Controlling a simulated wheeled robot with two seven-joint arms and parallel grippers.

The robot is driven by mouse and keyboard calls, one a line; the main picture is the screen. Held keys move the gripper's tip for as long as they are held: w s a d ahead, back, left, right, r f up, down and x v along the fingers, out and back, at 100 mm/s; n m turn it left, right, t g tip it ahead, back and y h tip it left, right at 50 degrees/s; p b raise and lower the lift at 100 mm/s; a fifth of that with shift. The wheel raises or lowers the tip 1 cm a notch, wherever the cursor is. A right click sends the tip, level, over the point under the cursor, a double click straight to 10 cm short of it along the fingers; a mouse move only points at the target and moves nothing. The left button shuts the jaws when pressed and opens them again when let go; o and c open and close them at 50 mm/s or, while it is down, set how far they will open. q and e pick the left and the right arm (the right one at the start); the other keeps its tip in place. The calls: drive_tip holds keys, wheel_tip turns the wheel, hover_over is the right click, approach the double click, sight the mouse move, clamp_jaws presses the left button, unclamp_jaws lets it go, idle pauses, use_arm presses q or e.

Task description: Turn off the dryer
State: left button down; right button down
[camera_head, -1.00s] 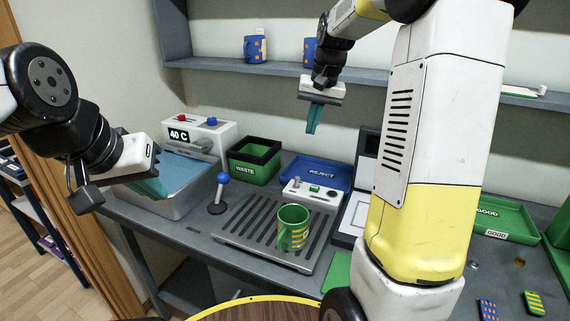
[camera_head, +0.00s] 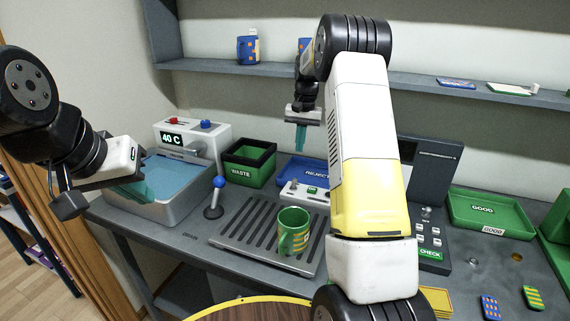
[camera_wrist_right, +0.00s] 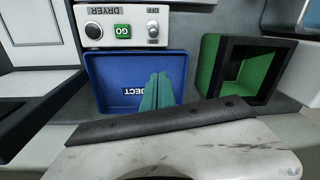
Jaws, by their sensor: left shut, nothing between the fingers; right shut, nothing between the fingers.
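The dryer is a slotted grey plate (camera_head: 245,228) with a white control box (camera_head: 291,188) at its back edge. In the right wrist view the box (camera_wrist_right: 178,30) appears upside down, with a green GO button (camera_wrist_right: 122,31), a dark knob (camera_wrist_right: 94,31) and a small toggle switch (camera_wrist_right: 153,29) between OFF and ON labels. The lever's position is too small to tell. A green mug with yellow stripes (camera_head: 293,233) stands on the plate. My right gripper (camera_head: 301,140) is shut and empty above the blue tray, behind the box. My left gripper (camera_head: 140,190) is shut over the basin.
The blue REJECT tray (camera_head: 317,170) and green WASTE bin (camera_head: 248,164) stand behind the plate. A blue-knobbed lever (camera_head: 216,196) stands left of it, near the water basin (camera_head: 170,210). A dark CHECK panel (camera_head: 430,190) and green GOOD tray (camera_head: 490,212) are right.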

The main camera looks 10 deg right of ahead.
sight(294, 182)
drive_tip(key=f, duration=1)
drive_tip(key=shift+w+a+f, duration=0.1)
drive_tip(key=shift+w+a, duration=0.15)
drive_tip(key=shift+a, duration=0.05)
drive_tip(key=shift+s+a+r, duration=0.2)
drive_tip(key=shift+s+r, duration=0.1)
drive_tip(key=shift+s, duration=0.3)
drive_tip(key=shift+s+a+r, duration=0.2)
drive_tip(key=shift+s+r, duration=0.1)
drive_tip(key=shift+s, duration=0.25)
drive_tip(key=shift+s+a+r, duration=0.15)
drive_tip(key=shift+s+a, duration=0.05)
drive_tip(key=shift+s, duration=0.45)
drive_tip(key=shift+s+a+r+t+h, duration=0.2)
drive_tip(key=shift+t+h, duration=0.1)
drive_tip(key=shift+t, duration=0.2)
drive_tip(key=shift+s+a+r+t+h, duration=0.2)
drive_tip(key=shift+s+a+t+h, duration=0.2)
drive_tip(key=shift+t+h, duration=0.3)
drive_tip(key=shift+s+d, duration=0.1)
drive_tip(key=shift+s, duration=0.1)
drive_tip(key=shift+r, duration=0.1)
